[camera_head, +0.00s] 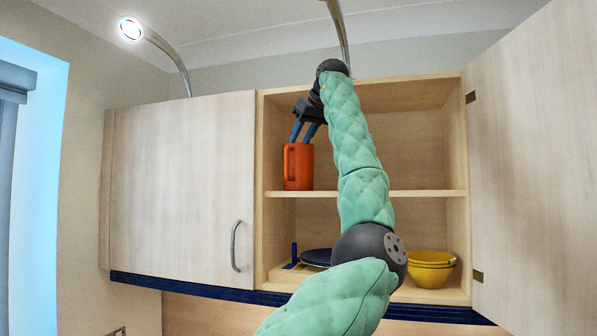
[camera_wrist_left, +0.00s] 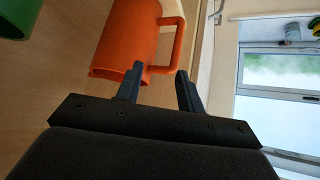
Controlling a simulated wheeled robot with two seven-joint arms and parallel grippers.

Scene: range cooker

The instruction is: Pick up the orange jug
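The orange jug (camera_head: 298,168) stands upright on the upper shelf of the open cupboard, at its left end, with its handle on the left side. My left gripper (camera_head: 303,136) is just above the jug, fingers pointing down at its rim. In the left wrist view the jug (camera_wrist_left: 125,38) fills the area ahead, with its handle to the right. There my left gripper (camera_wrist_left: 160,80) is open, its fingers apart and the jug's rim edge near the left finger. I cannot tell whether a finger touches the jug. My right gripper is not in view.
Yellow bowls (camera_head: 431,268) and dark blue plates (camera_head: 317,257) stand on the lower shelf. The right door (camera_head: 535,150) is open; the left door (camera_head: 185,190) is closed. A green object (camera_wrist_left: 16,16) shows at the wrist view's corner. The upper shelf's right part looks clear.

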